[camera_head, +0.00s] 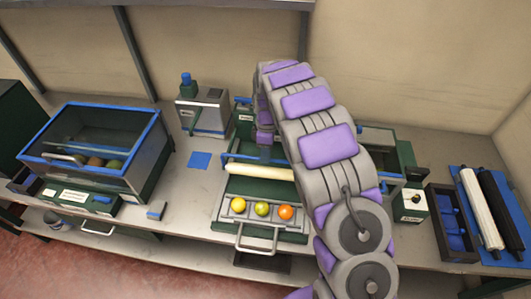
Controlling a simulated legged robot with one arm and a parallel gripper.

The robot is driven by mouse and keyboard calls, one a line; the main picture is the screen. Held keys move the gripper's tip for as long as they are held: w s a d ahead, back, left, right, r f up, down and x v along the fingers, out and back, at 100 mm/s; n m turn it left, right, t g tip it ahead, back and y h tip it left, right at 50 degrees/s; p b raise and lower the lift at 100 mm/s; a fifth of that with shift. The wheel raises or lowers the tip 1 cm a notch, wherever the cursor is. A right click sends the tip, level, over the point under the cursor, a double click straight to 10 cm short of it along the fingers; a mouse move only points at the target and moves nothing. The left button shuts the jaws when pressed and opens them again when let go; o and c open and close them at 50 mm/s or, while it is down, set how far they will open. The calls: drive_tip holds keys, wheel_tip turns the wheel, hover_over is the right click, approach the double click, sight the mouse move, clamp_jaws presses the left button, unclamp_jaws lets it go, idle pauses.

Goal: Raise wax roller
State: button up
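A cream roller (260,171) lies level across the middle machine, behind its front tray (225,209). Its right end is hidden by my arm. I cannot tell whether it touches anything beneath it. On the right, a white roller (481,210) and a black roller (505,208) lie side by side on a blue mat (460,177); the picture does not tell which roller is the wax one. My arm arches over the middle machine, and its end, my gripper (264,138), points down behind the cream roller. The fingers are too small and covered to read.
A yellow fruit (238,205), a yellow-green fruit (262,208) and an orange fruit (286,212) sit in the front tray. A blue-framed glass case (145,150) stands left. A small control box (411,204) and a dark bin (455,250) stand right.

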clamp_jaws()
drive_tip(key=shift+r, duration=0.1)
